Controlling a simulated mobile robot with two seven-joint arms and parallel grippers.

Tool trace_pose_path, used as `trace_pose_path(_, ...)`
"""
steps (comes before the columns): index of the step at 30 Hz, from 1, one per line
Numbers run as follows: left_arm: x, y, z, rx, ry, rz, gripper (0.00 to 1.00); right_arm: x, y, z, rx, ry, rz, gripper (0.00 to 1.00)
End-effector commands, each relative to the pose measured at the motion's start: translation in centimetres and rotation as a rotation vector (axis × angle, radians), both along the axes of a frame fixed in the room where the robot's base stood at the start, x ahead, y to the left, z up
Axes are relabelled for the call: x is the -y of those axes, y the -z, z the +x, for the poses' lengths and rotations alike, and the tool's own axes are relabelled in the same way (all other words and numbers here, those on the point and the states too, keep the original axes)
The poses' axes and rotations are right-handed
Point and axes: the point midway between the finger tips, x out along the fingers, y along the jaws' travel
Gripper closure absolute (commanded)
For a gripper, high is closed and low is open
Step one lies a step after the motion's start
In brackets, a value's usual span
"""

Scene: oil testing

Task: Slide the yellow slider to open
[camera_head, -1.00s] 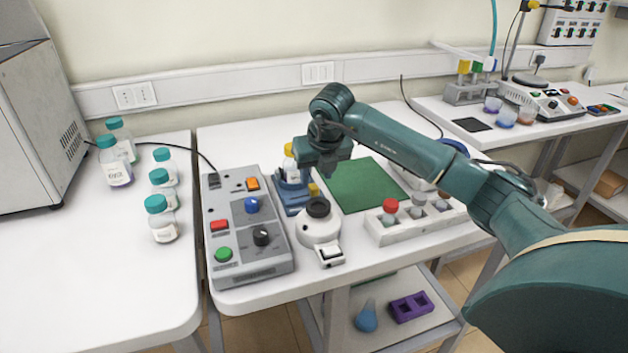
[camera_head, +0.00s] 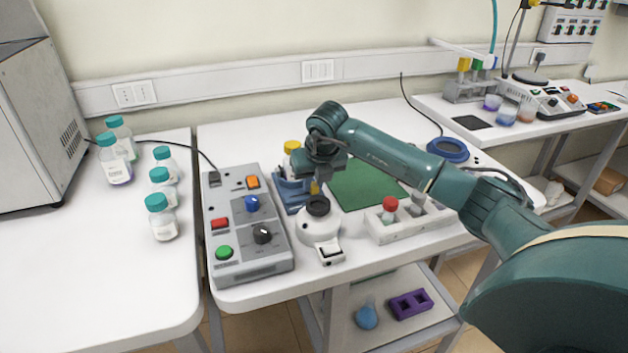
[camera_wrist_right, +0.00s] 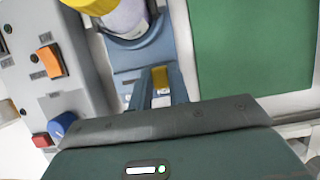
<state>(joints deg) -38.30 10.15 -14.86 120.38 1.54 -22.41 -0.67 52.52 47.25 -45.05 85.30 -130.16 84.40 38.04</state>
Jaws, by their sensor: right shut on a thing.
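The yellow slider (camera_head: 315,187) sits at the front right of a blue device (camera_head: 291,199). In the right wrist view the slider (camera_wrist_right: 160,77) shows between my two fingers. My right gripper (camera_head: 317,177) has come down to the slider from above and is shut on it; the wrist view shows the fingertips (camera_wrist_right: 159,85) on either side. My left gripper is not in view.
A grey control box (camera_head: 245,258) stands just left of the blue device. A white round instrument (camera_head: 317,230) with a dark top is close in front. A green mat (camera_head: 366,190) and a white rack (camera_head: 405,230) lie to the right. Several teal-capped bottles stand on the left table.

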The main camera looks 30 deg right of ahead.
Motion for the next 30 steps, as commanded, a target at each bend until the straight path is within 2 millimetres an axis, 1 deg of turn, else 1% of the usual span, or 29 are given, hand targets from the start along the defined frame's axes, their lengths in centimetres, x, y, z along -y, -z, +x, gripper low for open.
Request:
trace_pose_path(1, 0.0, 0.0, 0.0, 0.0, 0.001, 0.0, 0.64, 0.0, 0.0, 0.0, 0.0, 0.0, 0.0, 0.92)
trace_pose_path(4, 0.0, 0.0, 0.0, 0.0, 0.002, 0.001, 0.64, 0.0, 0.0, 0.0, 0.0, 0.0, 0.0, 1.0)
trace_pose_path(14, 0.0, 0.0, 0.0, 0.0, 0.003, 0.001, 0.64, -0.1, 0.0, 0.0, 0.0, 0.0, 0.0, 1.0)
trace_pose_path(17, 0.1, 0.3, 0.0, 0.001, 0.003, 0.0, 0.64, -1.2, 0.1, 0.3, 0.0, -0.004, 0.002, 1.0)
trace_pose_path(21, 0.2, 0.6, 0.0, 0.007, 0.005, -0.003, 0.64, -3.8, 0.1, 0.9, 0.002, -0.004, 0.002, 1.0)
trace_pose_path(24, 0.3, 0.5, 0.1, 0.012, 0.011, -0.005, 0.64, -4.9, 0.0, 1.2, 0.0, -0.003, 0.002, 1.0)
trace_pose_path(30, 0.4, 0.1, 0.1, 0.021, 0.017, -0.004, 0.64, -5.2, 0.0, 1.2, 0.001, -0.002, 0.004, 1.0)
